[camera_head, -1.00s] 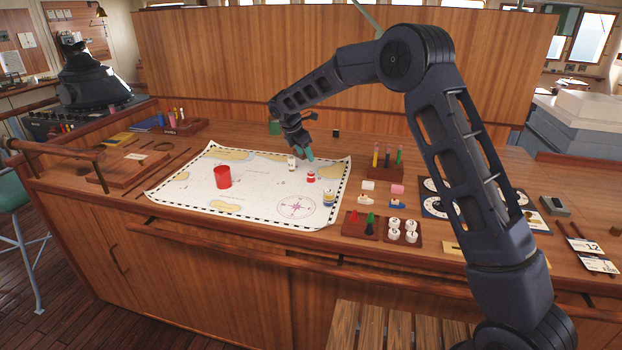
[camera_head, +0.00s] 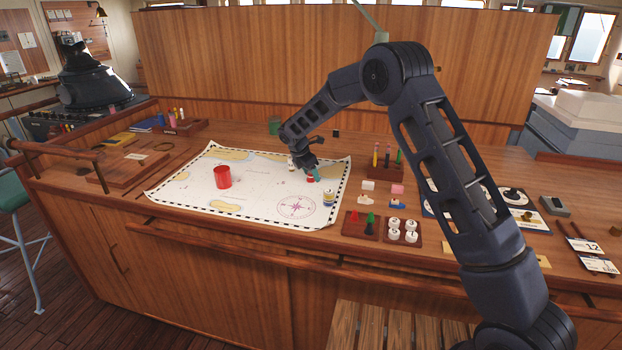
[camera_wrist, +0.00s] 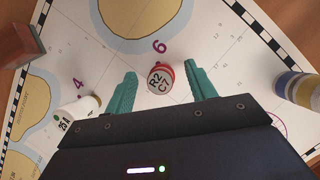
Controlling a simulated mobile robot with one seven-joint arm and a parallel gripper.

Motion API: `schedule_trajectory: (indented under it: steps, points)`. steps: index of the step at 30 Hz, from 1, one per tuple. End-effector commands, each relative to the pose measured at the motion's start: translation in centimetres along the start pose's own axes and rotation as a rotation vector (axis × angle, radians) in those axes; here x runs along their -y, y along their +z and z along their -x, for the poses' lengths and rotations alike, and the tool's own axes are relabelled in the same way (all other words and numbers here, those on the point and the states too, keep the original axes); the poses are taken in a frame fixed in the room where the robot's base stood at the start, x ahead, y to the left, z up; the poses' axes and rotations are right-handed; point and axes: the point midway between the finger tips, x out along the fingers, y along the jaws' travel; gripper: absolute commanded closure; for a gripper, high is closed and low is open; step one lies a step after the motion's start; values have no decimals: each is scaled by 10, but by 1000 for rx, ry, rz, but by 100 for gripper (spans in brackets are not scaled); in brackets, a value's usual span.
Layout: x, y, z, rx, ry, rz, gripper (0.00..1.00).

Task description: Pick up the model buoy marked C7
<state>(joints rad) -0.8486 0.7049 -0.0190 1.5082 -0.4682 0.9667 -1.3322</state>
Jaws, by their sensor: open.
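The model buoy (camera_wrist: 159,80) is red with a white label reading "R2 C7". It stands on the chart near the purple 6 and lies between my fingertips in the wrist view. My gripper (camera_wrist: 161,73) is open, with one teal finger on each side of the buoy; I cannot tell whether either touches it. In the head view, my gripper (camera_head: 313,170) is low over the right part of the chart. The red buoy (camera_head: 310,180) is partly hidden there by the fingers.
A white buoy (camera_wrist: 80,110) stands left of the gripper. A blue and yellow one (camera_wrist: 298,88) stands to the right. Boards with small pieces (camera_head: 361,225) lie right of the chart.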

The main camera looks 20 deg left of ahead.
Motion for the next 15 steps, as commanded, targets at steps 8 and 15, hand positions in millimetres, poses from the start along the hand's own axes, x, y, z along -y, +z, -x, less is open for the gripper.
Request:
schedule_trajectory:
  steps: [8,15]
  points:
    - [0,0,-6,0,0,0,44]
    - [0,0,-5,0,0,0,90]
